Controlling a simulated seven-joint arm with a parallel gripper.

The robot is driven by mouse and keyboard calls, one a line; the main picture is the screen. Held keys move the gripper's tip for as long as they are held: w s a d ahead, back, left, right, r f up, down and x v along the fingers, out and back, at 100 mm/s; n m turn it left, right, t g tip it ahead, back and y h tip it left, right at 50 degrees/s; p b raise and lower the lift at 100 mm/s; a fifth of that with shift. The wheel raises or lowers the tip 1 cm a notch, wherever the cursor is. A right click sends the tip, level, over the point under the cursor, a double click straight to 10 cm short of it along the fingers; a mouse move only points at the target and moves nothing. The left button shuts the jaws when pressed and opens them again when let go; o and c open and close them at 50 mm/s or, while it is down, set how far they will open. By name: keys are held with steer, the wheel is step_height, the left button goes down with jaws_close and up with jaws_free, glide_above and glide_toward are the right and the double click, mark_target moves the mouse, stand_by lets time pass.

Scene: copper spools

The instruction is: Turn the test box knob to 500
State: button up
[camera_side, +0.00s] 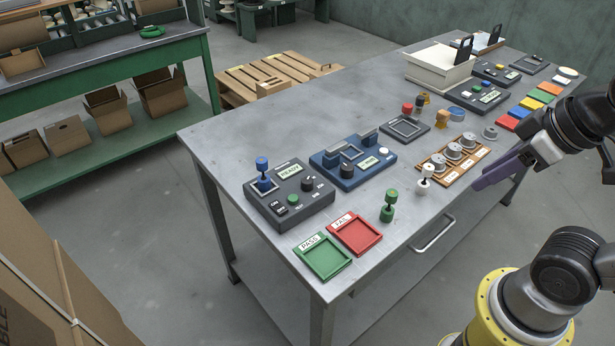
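A dark grey box (262,205) with a lit READY display stands near the table's left front corner. It has a black knob (307,184), a switch, and a blue spool (263,175) standing on it. Beside it, a blue box (330,162) with a lit display also has a black knob (347,155). I cannot tell which is the test box, and the dial markings are too small to read. My gripper (480,185), with purple fingers, is at the right, near the table's front edge, apart from both boxes. I cannot tell if its fingers are open.
Green PASS (337,274) and red FAIL (376,242) trays lie at the front. A green spool (387,207) and a white spool (425,180) stand near the front edge. A wooden rack (440,178) of grey spools is close to my gripper. More boxes with displays stand farther back.

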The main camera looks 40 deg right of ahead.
steer(key=o, duration=0.3)
steer(key=r+n, duration=0.1)
steer(key=w+r+n, duration=0.1)
steer(key=r+n, duration=0.1)
steer(key=shift+n, duration=0.3)
steer(key=shift+o, duration=0.2)
steer(key=w+r+n, duration=0.3)
steer(key=r+n, duration=0.1)
steer(key=n+g, duration=0.6)
steer(key=n, duration=0.8)
glide_above(307, 180)
step_height(307, 180, down, 10)
step_height(307, 180, down, 14)
steer(key=shift+r, duration=0.2)
